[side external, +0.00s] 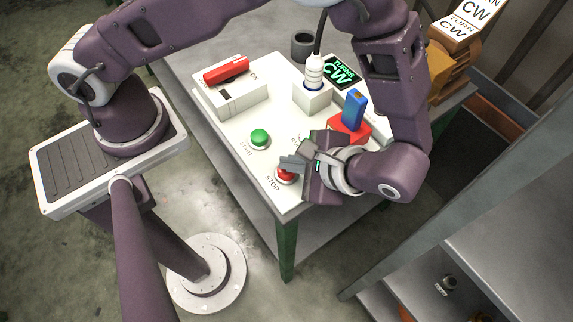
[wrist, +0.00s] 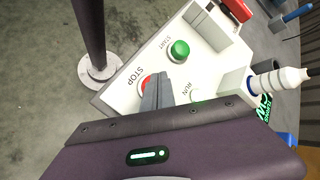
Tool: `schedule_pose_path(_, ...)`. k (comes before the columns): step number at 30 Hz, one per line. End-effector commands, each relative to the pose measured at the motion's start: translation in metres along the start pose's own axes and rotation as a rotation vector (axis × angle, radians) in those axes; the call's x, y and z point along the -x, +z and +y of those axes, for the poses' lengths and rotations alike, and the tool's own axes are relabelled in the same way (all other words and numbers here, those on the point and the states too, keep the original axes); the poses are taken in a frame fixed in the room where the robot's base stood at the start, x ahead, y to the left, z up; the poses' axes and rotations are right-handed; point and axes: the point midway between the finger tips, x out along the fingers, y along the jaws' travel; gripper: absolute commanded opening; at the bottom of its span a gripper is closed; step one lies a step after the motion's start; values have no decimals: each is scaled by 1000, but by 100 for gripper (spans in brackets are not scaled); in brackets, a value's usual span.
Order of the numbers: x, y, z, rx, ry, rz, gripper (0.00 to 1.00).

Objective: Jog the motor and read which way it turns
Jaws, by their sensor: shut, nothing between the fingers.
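The white control panel (side external: 228,130) lies on the bench. It carries a green START button (side external: 259,137) and a red STOP button (side external: 285,175). The START button also shows in the wrist view (wrist: 180,48). My gripper (side external: 290,162) is shut and empty, its fingertips at the STOP button and partly hiding it. In the wrist view the red button (wrist: 147,84) shows beside my fingertips (wrist: 158,92); I cannot tell if they touch. A dark display (side external: 341,72) reads "TURNS CW" in green. A RUN label (wrist: 187,88) is partly visible next to my fingers.
A red handle (side external: 226,69) lies on a white box at the panel's back left. A white plug (side external: 314,70) with a black cable stands in a white block.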

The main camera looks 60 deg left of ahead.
Motion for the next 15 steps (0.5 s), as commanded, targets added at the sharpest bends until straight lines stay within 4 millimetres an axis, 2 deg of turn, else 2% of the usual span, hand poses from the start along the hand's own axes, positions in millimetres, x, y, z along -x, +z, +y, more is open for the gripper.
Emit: schedule_pose_path(15, -4, -3, 3, 0, 0, 1, 0)
